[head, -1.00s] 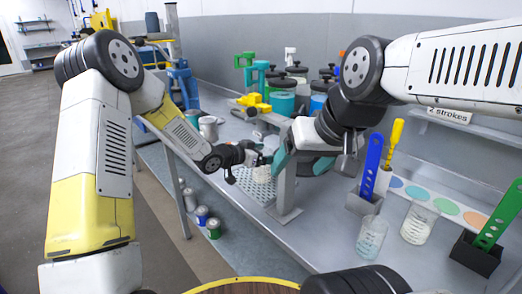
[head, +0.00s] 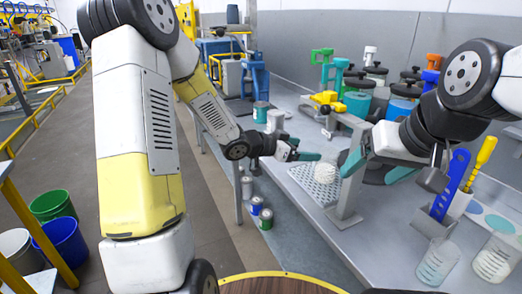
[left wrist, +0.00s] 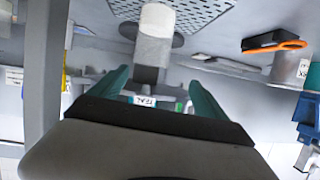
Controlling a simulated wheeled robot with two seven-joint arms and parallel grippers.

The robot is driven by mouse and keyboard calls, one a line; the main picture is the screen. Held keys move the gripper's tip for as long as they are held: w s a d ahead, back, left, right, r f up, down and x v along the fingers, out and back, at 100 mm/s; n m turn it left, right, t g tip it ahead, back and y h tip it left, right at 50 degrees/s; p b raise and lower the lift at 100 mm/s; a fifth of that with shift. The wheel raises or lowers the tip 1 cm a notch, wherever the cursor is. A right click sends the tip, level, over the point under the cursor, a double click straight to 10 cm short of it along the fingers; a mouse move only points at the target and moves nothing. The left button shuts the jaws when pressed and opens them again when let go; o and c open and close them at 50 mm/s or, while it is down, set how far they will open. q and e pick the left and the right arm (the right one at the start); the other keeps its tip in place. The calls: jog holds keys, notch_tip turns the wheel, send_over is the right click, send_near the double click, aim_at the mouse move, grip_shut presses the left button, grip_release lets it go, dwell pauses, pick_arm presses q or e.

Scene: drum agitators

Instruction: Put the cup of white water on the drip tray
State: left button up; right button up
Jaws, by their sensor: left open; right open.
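The cup of white water (head: 325,171) stands upright on the perforated drip tray (head: 307,186). In the left wrist view the cup (left wrist: 155,22) appears upside down, beyond my fingers, against the tray (left wrist: 198,10). My left gripper (head: 300,155) is open, with teal fingers, at the cup's left and apart from it. In the left wrist view nothing is held between its fingers (left wrist: 162,95). My right gripper (head: 376,166) is open and empty, to the right of the cup, in front of the grey post and a dark container. It partly hides them.
A grey post (head: 348,200) stands right beside the tray. Two beakers (head: 438,262) (head: 494,260) and a holder with a blue stirrer (head: 450,187) are at the right. Coloured drums (head: 358,104) crowd the back.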

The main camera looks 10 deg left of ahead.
pick_arm(q)
jog(key=s+a+r+n+t+y, duration=0.1)
jog(key=s+a+r+n+y, duration=0.3)
jog(key=a, duration=0.4)
jog(key=s+a+r+n+y, duration=0.2)
jog(key=s+a+r+y, duration=0.1)
jog(key=a+r+y, duration=0.4)
jog(key=s+a+n+g+h, duration=0.1)
jog(key=s+n+g+h, duration=0.1)
jog(key=s, duration=1.8)
jog(key=shift+s+a+r+n+g, duration=0.25)
jog(key=shift+s+r+n+g, duration=0.15)
jog(key=shift+n+g, duration=0.5)
